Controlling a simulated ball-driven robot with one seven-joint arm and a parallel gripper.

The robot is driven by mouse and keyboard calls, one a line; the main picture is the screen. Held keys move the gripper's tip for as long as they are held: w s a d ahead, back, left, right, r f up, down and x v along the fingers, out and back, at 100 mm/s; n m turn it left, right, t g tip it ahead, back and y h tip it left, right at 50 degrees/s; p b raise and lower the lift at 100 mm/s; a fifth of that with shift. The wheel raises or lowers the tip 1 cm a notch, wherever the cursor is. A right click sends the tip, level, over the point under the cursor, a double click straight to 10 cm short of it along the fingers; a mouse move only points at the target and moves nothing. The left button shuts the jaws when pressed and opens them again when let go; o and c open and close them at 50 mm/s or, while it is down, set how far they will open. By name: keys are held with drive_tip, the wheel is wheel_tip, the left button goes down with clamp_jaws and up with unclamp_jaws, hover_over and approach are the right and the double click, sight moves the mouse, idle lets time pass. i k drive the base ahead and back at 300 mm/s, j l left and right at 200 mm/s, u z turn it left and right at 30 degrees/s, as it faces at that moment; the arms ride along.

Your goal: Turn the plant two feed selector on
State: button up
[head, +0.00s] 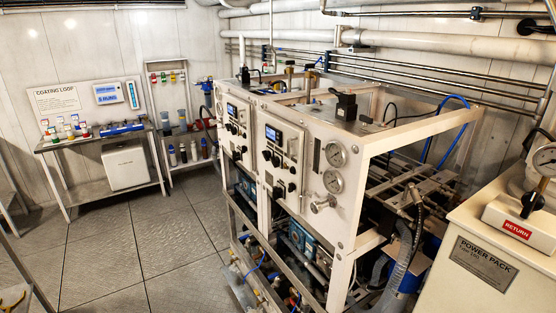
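The watermaker frame (362,190) stands in the middle and carries two white control panels side by side. The nearer right panel (284,150) has a small blue display (273,134) and several black knobs (277,161) below it. The farther left panel (243,120) has a similar display (232,110) and black knobs (233,129). The labels are too small to read, so I cannot tell which panel is plant two, which knob is the feed selector, or how it is set. My gripper is not in view.
Two gauges (335,154) and a valve handle (321,204) sit right of the panels. A power pack (487,250) stands at the right edge. The coating loop bench (90,142) and a bottle rack (188,150) are at the back left. The tiled floor (130,245) at left is clear.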

sight(266, 155)
drive_tip(key=i+j, duration=0.15)
drive_tip(key=i, duration=0.2)
drive_tip(key=i+j, duration=0.2)
drive_tip(key=i, duration=0.6)
drive_tip(key=i+j+z, duration=0.1)
drive_tip(key=i, duration=0.55)
drive_tip(key=i+j, duration=0.15)
drive_tip(key=i, duration=0.45)
drive_tip(key=z, duration=0.05)
